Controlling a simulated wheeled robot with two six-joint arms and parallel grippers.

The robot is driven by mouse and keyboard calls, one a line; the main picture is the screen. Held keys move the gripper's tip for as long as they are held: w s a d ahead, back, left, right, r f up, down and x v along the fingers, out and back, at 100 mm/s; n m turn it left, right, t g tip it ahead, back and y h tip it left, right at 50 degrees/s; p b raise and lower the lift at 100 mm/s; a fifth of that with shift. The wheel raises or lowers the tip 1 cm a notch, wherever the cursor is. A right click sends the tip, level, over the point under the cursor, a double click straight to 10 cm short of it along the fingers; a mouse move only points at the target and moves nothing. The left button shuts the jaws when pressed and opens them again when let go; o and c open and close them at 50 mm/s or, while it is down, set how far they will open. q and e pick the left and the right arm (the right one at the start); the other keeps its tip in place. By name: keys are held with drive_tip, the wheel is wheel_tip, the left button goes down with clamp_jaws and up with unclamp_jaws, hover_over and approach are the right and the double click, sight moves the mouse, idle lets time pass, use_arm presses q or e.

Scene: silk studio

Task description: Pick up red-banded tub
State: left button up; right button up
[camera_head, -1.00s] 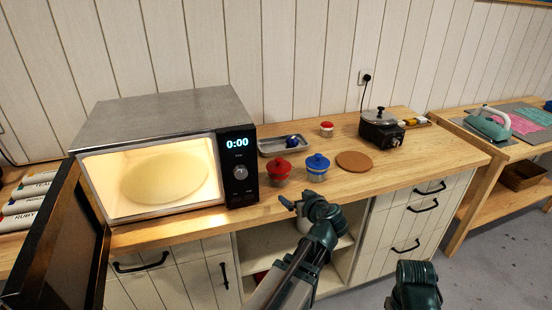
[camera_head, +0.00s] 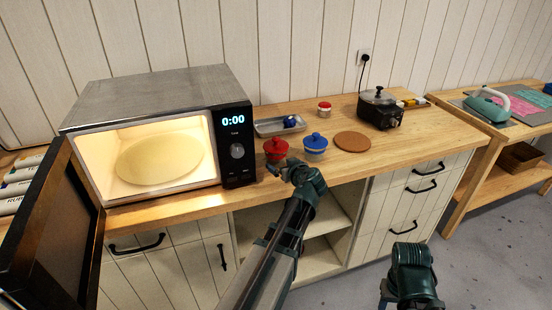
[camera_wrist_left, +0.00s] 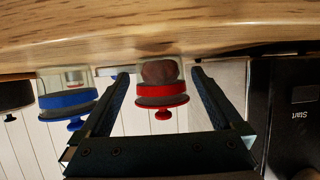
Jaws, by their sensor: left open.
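The red-banded tub (camera_head: 276,150), a small clear tub with a red lid and knob and brownish contents, stands near the counter's front edge, right of the microwave. My left gripper (camera_head: 283,168) is just in front of it, open and empty. The left wrist view appears upside down; there the tub (camera_wrist_left: 161,94) shows between the two spread fingers (camera_wrist_left: 160,78), with a gap on each side. Whether the fingertips reach around it is unclear. Part of my right arm shows at the lower right; its gripper does not show.
A blue-lidded tub (camera_head: 315,144) stands close right of the red one. A microwave (camera_head: 236,150) with its door open is on the left. Behind are a metal tray (camera_head: 266,130) and a small red-lidded jar (camera_head: 324,109). A cork mat (camera_head: 352,141) and a black cooker (camera_head: 380,111) are further right.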

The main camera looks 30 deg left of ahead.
sight(280, 161)
use_arm(q)
drive_tip(key=x, duration=0.1)
drive_tip(key=b+x, duration=0.1)
drive_tip(key=x, duration=0.3)
drive_tip(key=shift+w+a+r, duration=0.1)
drive_tip(key=shift+w+r, duration=0.1)
drive_tip(key=shift+w, duration=0.05)
drive_tip(key=shift+r, duration=0.1)
drive_tip(key=c, duration=0.9)
